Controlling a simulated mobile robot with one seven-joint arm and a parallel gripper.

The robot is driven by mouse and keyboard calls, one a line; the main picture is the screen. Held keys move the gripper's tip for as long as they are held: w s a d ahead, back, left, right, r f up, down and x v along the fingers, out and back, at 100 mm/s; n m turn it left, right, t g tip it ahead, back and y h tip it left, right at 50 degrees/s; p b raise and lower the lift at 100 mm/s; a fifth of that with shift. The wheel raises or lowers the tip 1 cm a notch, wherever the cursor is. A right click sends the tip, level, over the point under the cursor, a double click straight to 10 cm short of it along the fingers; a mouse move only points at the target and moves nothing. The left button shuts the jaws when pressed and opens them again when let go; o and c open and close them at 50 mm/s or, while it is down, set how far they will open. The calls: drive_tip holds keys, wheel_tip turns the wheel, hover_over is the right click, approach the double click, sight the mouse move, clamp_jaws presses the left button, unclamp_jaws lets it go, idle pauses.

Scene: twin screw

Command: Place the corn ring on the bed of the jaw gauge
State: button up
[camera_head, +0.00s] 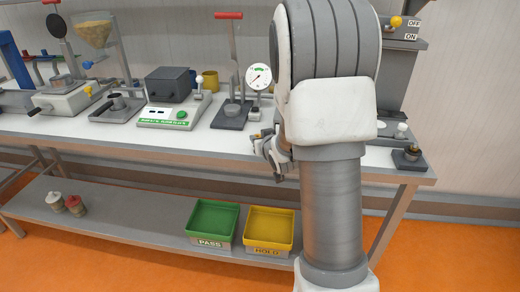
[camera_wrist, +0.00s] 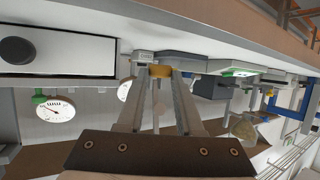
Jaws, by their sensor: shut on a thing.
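My gripper (camera_head: 268,146) is at the front edge of the bench, partly hidden behind my arm in the head view. In the wrist view my gripper (camera_wrist: 160,75) is shut on the yellow-orange corn ring (camera_wrist: 160,70), held between the fingertips. The ring is not clear in the head view. A white dial gauge (camera_head: 258,77) stands on the bench behind my gripper, with a small grey block (camera_head: 254,114) below it. The wrist view shows a large dial (camera_wrist: 56,110) and a second, partly covered dial (camera_wrist: 124,90). I cannot tell which belongs to the jaw gauge.
A red-handled press (camera_head: 232,105) stands left of the dial. Further left is a white-based box device (camera_head: 168,115). A small post on a dark base (camera_head: 409,158) is at the bench's right end. Green (camera_head: 212,222) and yellow (camera_head: 269,230) bins sit on the lower shelf.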

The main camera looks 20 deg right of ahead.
drive_tip(key=shift+f+b, duration=0.45)
drive_tip(key=shift+f, duration=1.2)
drive_tip(key=shift+f+b, duration=0.25)
drive_tip(key=shift+b, duration=0.1)
drive_tip(key=o, duration=0.9)
drive_tip(key=shift+r+p, duration=0.2)
drive_tip(key=shift+p, duration=0.45)
drive_tip(key=b+v, duration=0.2)
drive_tip(key=v, duration=1)
drive_tip(key=shift+s+d, duration=0.1)
drive_tip(key=shift+s, duration=0.25)
